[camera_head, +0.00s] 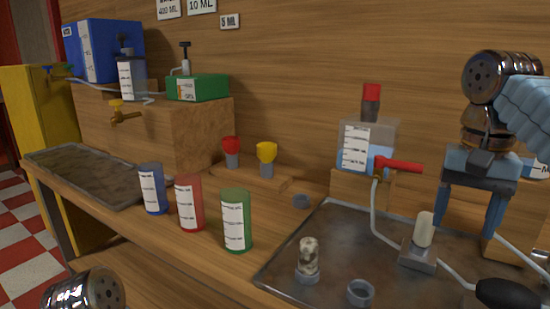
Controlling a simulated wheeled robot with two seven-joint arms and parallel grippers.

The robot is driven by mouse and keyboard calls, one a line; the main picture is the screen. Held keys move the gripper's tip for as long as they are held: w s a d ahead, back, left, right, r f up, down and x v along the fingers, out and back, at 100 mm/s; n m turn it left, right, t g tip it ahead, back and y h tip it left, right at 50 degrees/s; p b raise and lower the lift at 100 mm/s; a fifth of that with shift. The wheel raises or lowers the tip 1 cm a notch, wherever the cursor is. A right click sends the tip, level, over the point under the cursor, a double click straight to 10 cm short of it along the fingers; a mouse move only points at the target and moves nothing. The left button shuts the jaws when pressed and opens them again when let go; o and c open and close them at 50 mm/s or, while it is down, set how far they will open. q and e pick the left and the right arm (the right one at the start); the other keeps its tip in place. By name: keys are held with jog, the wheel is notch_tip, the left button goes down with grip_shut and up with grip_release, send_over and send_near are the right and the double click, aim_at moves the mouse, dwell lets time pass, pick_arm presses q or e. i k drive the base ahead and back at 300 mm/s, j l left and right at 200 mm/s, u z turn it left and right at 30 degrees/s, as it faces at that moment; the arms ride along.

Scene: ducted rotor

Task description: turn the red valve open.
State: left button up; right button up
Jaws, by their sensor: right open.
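The red valve (400,166) is a lever handle on a small tap at the front of a clear tank (385,134) of blue liquid. The lever points to the right, roughly level. A pale tube runs down from the tap. My right gripper (467,228) hangs fingers down just right of the lever, open, with nothing between its fingers. In the picture the lever's tip is close to the near finger; I cannot tell whether they touch. Part of my left arm shows at the bottom left, but its gripper is out of the frame.
A dark metal tray (335,235) below holds a switch block (418,255), a speckled vial (308,255) and a grey ring (360,292). Blue (152,188), red (189,203) and green (236,220) labelled cylinders stand left of it. A black bulb (507,294) lies at bottom right.

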aim_at(380, 162)
jog(key=k, duration=1.2)
